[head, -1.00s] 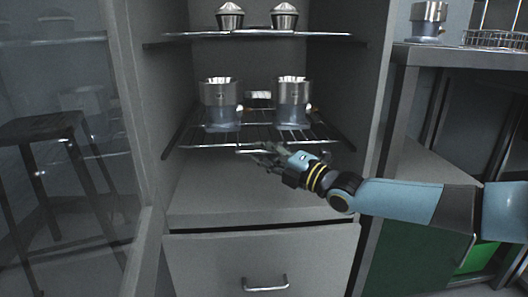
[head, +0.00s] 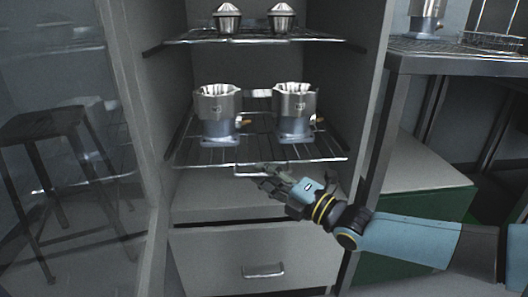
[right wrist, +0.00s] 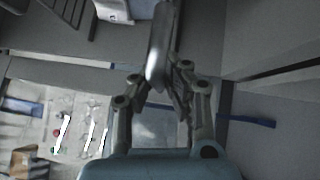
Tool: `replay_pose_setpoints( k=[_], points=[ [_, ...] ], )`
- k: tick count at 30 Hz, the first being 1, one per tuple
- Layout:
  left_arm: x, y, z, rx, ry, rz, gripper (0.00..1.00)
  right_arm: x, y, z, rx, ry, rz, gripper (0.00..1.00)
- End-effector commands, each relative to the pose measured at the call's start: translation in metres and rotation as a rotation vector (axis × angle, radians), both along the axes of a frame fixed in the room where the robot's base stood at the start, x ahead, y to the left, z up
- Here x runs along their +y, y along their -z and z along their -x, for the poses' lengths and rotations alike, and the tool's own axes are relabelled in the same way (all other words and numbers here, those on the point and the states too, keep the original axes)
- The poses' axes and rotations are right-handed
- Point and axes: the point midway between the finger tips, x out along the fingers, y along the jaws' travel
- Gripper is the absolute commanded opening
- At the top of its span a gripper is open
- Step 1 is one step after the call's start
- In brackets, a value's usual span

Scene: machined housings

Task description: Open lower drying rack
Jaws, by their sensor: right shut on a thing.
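The lower drying rack (head: 210,157) is a wire shelf inside the grey cabinet. It stands partly pulled out and bears two machined housings, a left one (head: 217,112) and a right one (head: 294,110), both upright. My right gripper (head: 262,176) is at the rack's front edge, below the middle. In the right wrist view, my right gripper (right wrist: 158,88) is shut on a smooth metal bar, the rack's front handle (right wrist: 162,45). The fingers partly hide the handle in the head view. My left gripper is not in view.
An upper rack (head: 185,39) with two cone-topped parts is above. A drawer (head: 215,265) with a handle is below. A glass door (head: 70,190) stands open at left. A bench (head: 410,62) with a wire basket (head: 495,41) is at right.

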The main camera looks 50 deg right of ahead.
Motion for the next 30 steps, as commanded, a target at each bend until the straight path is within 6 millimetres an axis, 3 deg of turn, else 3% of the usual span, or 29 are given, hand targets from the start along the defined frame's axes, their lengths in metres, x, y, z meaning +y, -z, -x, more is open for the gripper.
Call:
replay_pose_setpoints(
  k=[2, 8, 21, 30],
  points=[
    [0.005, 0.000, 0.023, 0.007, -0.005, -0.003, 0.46, 0.009, -0.008, 0.010, -0.008, 0.000, -0.006, 0.00],
    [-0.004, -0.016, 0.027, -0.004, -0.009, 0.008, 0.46, 0.033, -0.008, 0.037, -0.010, 0.001, -0.007, 0.00],
    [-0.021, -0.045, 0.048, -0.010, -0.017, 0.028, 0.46, 0.103, -0.006, 0.121, -0.008, 0.002, -0.007, 0.00],
    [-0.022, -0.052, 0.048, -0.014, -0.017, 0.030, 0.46, 0.130, -0.004, 0.153, -0.010, 0.000, -0.005, 0.00]
  ],
)
